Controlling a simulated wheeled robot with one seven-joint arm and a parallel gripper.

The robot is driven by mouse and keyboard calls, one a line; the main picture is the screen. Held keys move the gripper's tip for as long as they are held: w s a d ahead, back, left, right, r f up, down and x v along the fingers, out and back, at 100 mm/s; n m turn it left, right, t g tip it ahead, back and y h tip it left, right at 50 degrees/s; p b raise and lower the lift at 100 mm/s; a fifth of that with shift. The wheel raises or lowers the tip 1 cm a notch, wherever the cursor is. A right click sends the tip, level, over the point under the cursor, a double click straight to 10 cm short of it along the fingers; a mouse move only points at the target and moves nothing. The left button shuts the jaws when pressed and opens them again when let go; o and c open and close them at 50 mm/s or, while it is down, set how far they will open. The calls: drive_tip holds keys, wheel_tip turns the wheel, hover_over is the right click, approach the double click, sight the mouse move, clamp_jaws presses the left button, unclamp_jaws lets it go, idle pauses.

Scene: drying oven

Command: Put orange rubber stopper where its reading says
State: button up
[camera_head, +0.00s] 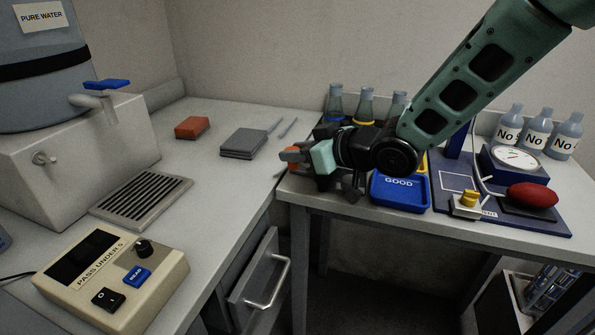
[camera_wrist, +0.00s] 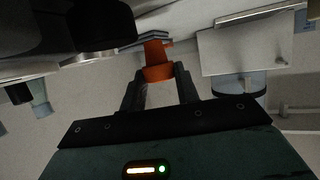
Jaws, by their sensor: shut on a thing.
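My gripper (camera_head: 296,158) is shut on the orange rubber stopper (camera_head: 290,151), held in the air near the left end of the right bench. In the wrist view the orange stopper (camera_wrist: 155,58) sits between the two fingertips (camera_wrist: 158,75). A beige meter (camera_head: 112,272) labelled "PASS UNDER 5" stands at the front left, with a dark display (camera_head: 86,256) showing no readable number, a blue READ button (camera_head: 137,277) and a black switch. A blue tray marked GOOD (camera_head: 400,199) lies on the right bench. A yellow tray (camera_head: 421,163) is partly hidden behind my arm.
A red-orange block (camera_head: 192,128) and grey slabs (camera_head: 243,142) lie on the left bench. Flasks (camera_head: 365,104) stand behind my arm. A dial device (camera_head: 516,161), red bulb (camera_head: 533,196) and "No" bottles (camera_head: 537,131) are right. A drawer (camera_head: 254,283) stands partly open below.

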drive_tip(key=shift+f, duration=1.8)
drive_tip(key=shift+b, duration=0.3)
drive_tip(key=shift+f, duration=0.2)
drive_tip(key=o, duration=1)
drive_tip(key=shift+r, duration=0.15)
drive_tip(key=shift+d+r, duration=0.15)
drive_tip(key=p+v, duration=0.1)
drive_tip(key=v, duration=1)
drive_tip(key=shift+s+d+r, duration=0.1)
drive_tip(key=shift+s+d, duration=0.15)
